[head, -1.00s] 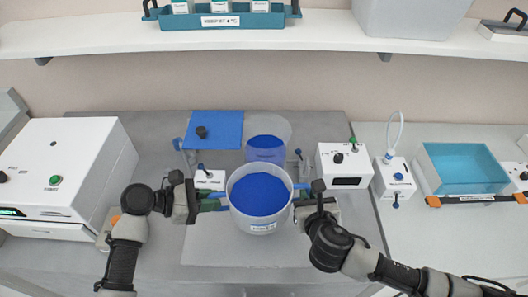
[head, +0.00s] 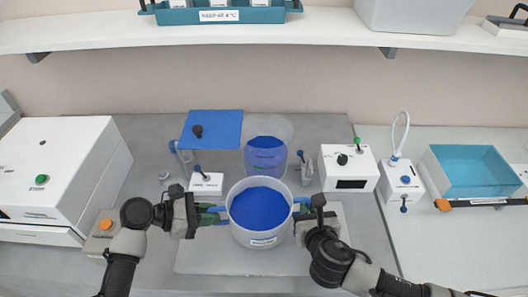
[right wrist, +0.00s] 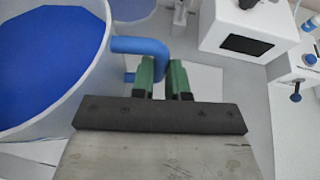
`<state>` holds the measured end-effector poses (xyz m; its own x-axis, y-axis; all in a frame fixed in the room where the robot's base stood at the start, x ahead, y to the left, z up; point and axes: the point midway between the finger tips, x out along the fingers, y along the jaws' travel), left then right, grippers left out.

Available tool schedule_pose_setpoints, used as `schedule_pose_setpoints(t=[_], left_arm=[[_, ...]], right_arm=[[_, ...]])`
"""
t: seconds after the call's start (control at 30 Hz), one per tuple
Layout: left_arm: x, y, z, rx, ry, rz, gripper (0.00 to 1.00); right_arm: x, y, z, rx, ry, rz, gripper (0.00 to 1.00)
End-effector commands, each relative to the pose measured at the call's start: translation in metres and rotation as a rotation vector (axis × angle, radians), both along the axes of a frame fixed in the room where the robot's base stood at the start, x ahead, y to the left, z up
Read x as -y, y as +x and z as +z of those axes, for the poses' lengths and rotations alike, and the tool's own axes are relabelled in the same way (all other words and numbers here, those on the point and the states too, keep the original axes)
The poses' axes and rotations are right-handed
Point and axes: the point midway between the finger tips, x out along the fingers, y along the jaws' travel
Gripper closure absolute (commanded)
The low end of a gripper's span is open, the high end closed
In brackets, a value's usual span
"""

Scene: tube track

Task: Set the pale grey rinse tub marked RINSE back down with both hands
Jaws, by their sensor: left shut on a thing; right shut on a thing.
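The pale grey rinse tub (head: 264,240) holds a blue fill and stands upright at the centre of the head view. Its label faces me but is too small to read. My left gripper (head: 212,214) is shut on the tub's left blue handle. My right gripper (head: 302,212) is shut on the right blue handle (right wrist: 140,46). In the right wrist view, the handle's bent end runs down between the green fingers. The tub is over the light grey mat (head: 205,256); I cannot tell whether its base touches it.
A clear vessel with blue contents (head: 266,157) stands just behind the tub. A small white box (head: 206,185) and a white box with a dark display (head: 349,168) stand nearby. A large white machine (head: 60,175) is at left; a teal tray (head: 470,172) is at right.

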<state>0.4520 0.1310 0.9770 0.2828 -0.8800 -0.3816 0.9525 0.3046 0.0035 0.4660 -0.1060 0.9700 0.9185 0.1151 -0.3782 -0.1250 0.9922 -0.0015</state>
Motion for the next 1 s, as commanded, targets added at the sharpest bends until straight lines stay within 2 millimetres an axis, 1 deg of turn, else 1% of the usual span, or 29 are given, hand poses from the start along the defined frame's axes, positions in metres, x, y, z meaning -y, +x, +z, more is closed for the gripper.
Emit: schedule_pose_setpoints(t=[0.07, 0.4, 0.77, 1.0], left_arm=[[0.0, 0.001, 0.002, 0.004, -0.002, 0.004, 1.0], [0.013, -0.002, -0.007, 0.008, -0.004, 0.004, 1.0], [0.013, -0.002, -0.008, 0.008, -0.004, 0.004, 1.0], [0.013, -0.002, -0.015, 0.006, -0.004, 0.003, 1.0]], right_arm=[[0.002, 0.001, 0.001, 0.003, -0.003, -0.003, 1.0], [0.015, -0.003, -0.008, 0.006, -0.004, -0.003, 1.0], [0.014, -0.003, -0.009, 0.006, -0.003, -0.003, 1.0], [0.014, -0.002, -0.016, 0.007, -0.003, -0.003, 1.0]])
